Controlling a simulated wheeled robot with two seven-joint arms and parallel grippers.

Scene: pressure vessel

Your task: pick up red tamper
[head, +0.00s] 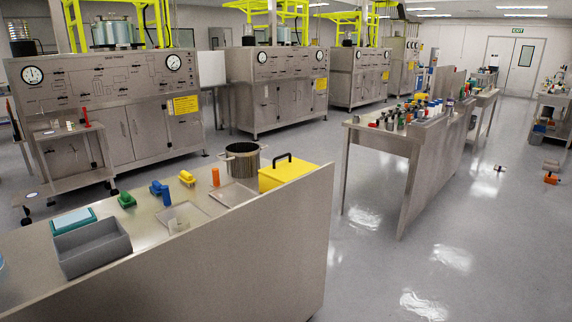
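A slim red upright object (86,118), which looks like the red tamper, stands on the top of a steel cart (68,132) at the left, in front of the nearest gauge panel. It is small in the view, so its exact shape is hard to tell. Another thin red item (9,108) shows at the far left edge, and I cannot tell what it is. Neither of my grippers is in view.
A steel table (150,245) fills the lower left foreground. It holds a grey bin (92,248), green, blue and yellow items, an orange cylinder (215,177), a pot (242,161) and a yellow box (288,174). A cluttered bench (385,139) stands right. Floor at lower right is clear.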

